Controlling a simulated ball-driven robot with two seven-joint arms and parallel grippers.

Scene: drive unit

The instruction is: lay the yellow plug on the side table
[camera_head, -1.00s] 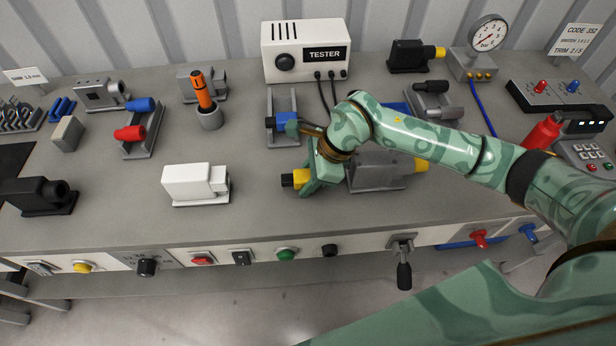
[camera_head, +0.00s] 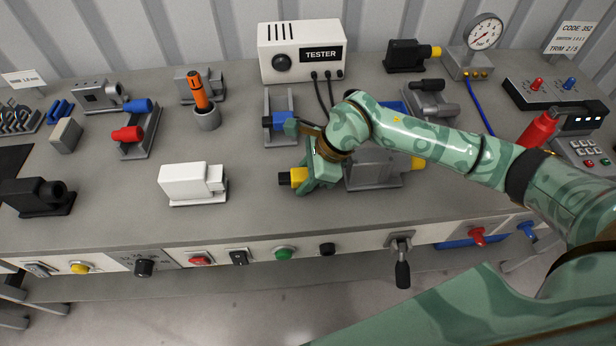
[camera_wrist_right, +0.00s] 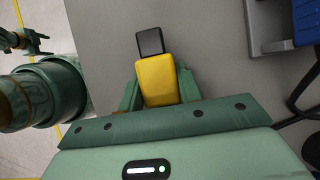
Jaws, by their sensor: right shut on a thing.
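The yellow plug (camera_head: 299,177) with a black end lies between the fingers of my right gripper (camera_head: 314,178), which is shut on it. In the right wrist view the yellow plug (camera_wrist_right: 158,80) points away from the palm, with its black end outermost. The plug is over the front middle of the grey workbench, left of a grey drive unit (camera_head: 372,172); I cannot tell whether it touches the bench. A green jointed part at the left edge of the wrist view may be my left gripper (camera_wrist_right: 24,40); its jaws are unclear. I cannot make out a side table for certain.
A white block (camera_head: 190,183) stands left of the plug. A holder with a blue plug (camera_head: 279,121) is just behind my right gripper. The white tester (camera_head: 300,52) stands at the back. Bare bench lies between the white block and the plug. A lever (camera_head: 402,268) hangs at the front edge.

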